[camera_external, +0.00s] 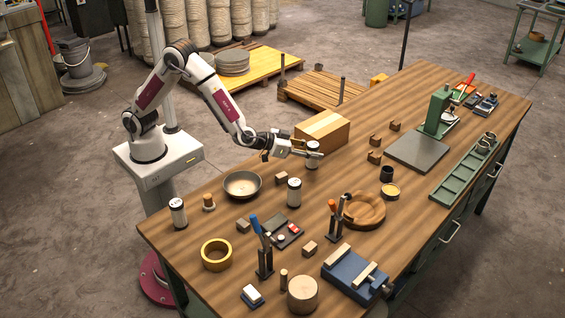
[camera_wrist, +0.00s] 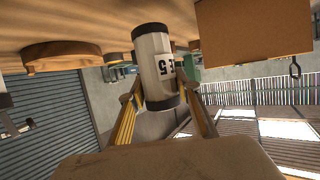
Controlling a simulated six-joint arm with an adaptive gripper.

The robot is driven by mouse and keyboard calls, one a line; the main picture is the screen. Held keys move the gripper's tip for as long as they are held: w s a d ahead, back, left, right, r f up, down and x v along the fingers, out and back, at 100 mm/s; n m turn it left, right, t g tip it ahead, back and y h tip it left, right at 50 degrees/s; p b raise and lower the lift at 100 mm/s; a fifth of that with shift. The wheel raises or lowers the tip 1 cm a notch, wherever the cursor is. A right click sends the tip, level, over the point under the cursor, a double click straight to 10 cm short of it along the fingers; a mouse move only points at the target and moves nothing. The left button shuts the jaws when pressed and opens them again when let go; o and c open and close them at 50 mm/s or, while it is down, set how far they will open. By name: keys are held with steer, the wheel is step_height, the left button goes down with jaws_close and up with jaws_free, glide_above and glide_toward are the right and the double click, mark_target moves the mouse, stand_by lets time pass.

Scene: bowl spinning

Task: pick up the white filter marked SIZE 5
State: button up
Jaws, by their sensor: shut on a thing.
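My gripper (camera_external: 308,154) is shut on a white cylindrical filter (camera_external: 313,161) with dark ends, beside the cardboard box. In the wrist view the filter (camera_wrist: 154,60) sits between the two fingers (camera_wrist: 160,92), and its printing shows part of a word ending in "E" and a "5". The wrist view is upside down, with the table at the top. I cannot tell whether the filter touches the table. A second white filter (camera_external: 294,193) stands upright nearer the middle of the table. A third white filter (camera_external: 178,213) stands at the left edge.
The cardboard box (camera_external: 323,130) is just behind my gripper. A metal bowl (camera_external: 242,185) lies to the left. A wooden bowl (camera_external: 364,210), tool holders and small wooden blocks stand in front and to the right. A green press (camera_external: 438,110) is farther right.

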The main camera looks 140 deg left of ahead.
steer(key=shift+r, duration=2.9)
